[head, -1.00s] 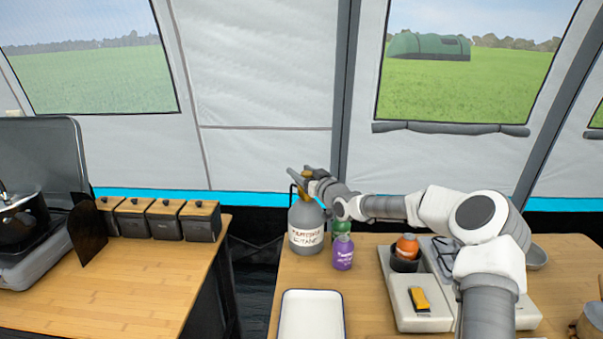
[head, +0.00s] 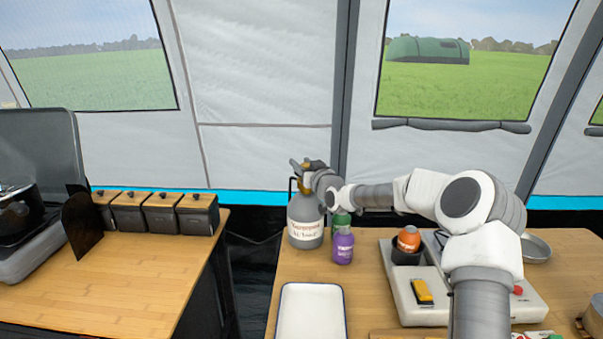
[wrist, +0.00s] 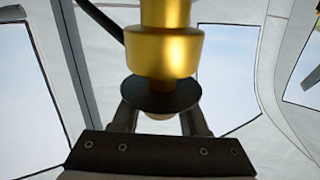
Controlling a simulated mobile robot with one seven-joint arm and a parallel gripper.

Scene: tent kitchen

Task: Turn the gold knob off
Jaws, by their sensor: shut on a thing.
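A grey gas canister (head: 306,212) with a white label stands at the back left of the right-hand table. Its gold knob (head: 304,186) is at the top, partly covered by my gripper (head: 310,167). In the wrist view the gold fitting (wrist: 165,50) fills the upper middle, with a dark round disc (wrist: 160,96) below it. My gripper (wrist: 157,120) has its fingers on both sides of the fitting's end, by the disc, and is shut on it. The exact contact of the fingertips is hidden behind the disc.
A purple bottle (head: 343,246) and a green bottle (head: 341,222) stand close to the right of the canister. A white tray (head: 311,286) lies in front. A pale unit (head: 420,306) with an orange-topped item is to the right. The tent wall is behind.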

